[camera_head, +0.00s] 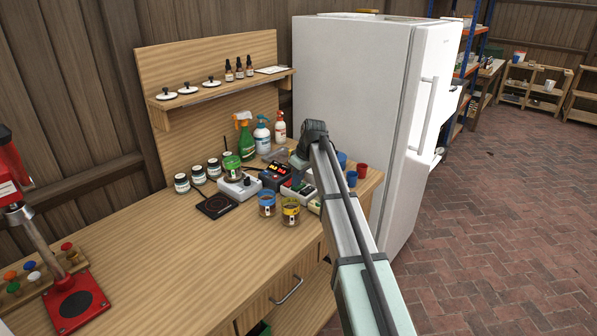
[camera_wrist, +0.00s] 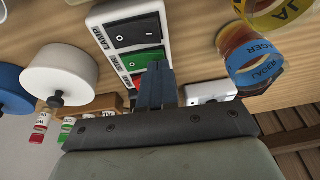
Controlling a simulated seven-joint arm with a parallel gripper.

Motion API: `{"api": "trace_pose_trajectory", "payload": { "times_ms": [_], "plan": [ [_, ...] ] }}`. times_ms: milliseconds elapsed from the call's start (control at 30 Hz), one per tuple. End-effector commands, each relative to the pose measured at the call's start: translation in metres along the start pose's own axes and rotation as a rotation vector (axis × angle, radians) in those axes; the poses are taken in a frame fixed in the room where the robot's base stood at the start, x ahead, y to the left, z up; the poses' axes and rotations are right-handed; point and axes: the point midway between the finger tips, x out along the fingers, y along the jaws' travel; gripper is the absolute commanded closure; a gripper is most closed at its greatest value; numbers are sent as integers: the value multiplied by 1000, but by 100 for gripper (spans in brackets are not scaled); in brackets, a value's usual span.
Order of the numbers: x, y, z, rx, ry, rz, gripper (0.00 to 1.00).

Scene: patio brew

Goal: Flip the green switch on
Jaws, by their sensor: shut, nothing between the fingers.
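A white switch panel (camera_wrist: 100,22) shows in the wrist view, with a black rocker switch (camera_wrist: 135,32) under the LAMP label, a green rocker switch (camera_wrist: 143,60), and a red one partly hidden beyond it. My gripper (camera_wrist: 157,68) is shut and empty, its fingertips at the near right edge of the green switch, hiding part of it. I cannot tell whether they touch it or which way the switch is tipped. In the head view the panel (camera_head: 303,196) stands on the bench, partly hidden by my arm.
Yellow and blue labelled jars (camera_head: 291,211) (camera_head: 267,205) stand close in front of the panel. A black-and-red device (camera_head: 273,177) and a white stirrer (camera_head: 240,187) stand to its left. Spray bottles (camera_head: 245,138) stand behind. The left bench top (camera_head: 150,260) is largely clear.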

Motion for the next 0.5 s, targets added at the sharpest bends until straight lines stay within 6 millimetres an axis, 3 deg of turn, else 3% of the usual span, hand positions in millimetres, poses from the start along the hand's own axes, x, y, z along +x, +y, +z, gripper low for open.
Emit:
{"api": "trace_pose_trajectory", "payload": {
  "times_ms": [500],
  "plan": [
    [6,-1,2,0,0,-1,100]
  ]
}}
